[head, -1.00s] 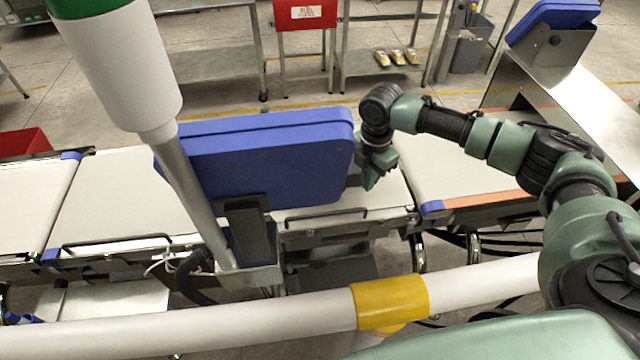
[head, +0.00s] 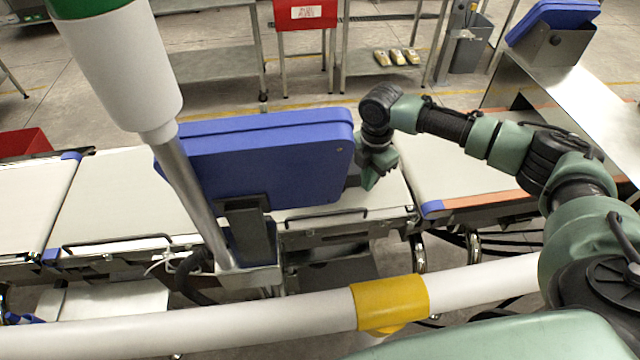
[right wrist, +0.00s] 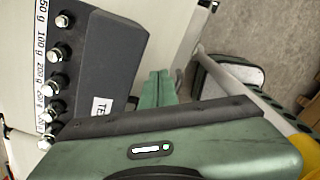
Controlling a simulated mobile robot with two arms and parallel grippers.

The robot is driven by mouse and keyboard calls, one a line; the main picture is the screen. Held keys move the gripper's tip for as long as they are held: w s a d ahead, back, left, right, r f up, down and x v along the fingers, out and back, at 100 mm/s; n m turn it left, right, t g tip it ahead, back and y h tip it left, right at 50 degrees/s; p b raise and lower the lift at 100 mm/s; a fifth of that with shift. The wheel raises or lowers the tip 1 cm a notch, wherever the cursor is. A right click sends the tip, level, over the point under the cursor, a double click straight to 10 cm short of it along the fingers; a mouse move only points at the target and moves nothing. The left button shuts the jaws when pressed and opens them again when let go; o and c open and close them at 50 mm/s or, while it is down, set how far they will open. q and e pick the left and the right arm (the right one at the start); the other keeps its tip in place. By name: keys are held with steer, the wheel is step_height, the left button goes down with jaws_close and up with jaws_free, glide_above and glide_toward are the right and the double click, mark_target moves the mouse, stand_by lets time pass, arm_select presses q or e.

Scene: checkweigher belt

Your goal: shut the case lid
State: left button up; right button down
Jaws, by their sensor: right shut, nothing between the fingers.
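In the right wrist view a dark grey case (right wrist: 105,62) shows at the left, with a row of silver-knobbed weights, a strip of gram labels and a partly hidden white label. How far its lid stands open cannot be told. My right gripper (right wrist: 158,82) is shut and empty, just right of the case; whether it touches cannot be told. In the head view my right gripper (head: 370,180) is low over the belt, at the right end of a blue panel (head: 265,165), which hides most of the case. My left gripper is not in view.
The pale belt (head: 110,195) runs left and right of the blue panel. A grey pole (head: 195,190) and a white rail with a yellow sleeve (head: 390,303) stand in front. A sloped metal plate (head: 575,100) is at the right. A red bin (head: 22,143) is at the left.

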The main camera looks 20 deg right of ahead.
stand_by(0.3)
steer(key=shift+w+d+b, duration=0.15)
steer(key=shift+w+b, duration=0.05)
steer(key=shift+w, duration=0.35)
steer(key=shift+w+d+b, duration=0.15)
steer(key=shift+w+b, duration=0.05)
steer(key=shift+w, duration=0.6)
steer(key=shift+w+d+r+p, duration=0.2)
steer(key=shift+w+r+p, duration=0.2)
steer(key=shift+w+r, duration=0.3)
steer(key=shift+w+d+r+p, duration=0.2)
steer(key=shift+w+r+p, duration=0.15)
steer(key=shift+w+r, duration=0.3)
steer(key=shift+w, duration=0.1)
steer(key=shift+w+d+r, duration=0.25)
steer(key=shift+w+r, duration=0.15)
steer(key=shift+w, duration=0.4)
steer(key=shift+w+d+r, duration=0.2)
steer(key=shift+w+r, duration=0.15)
steer(key=shift+w, duration=0.4)
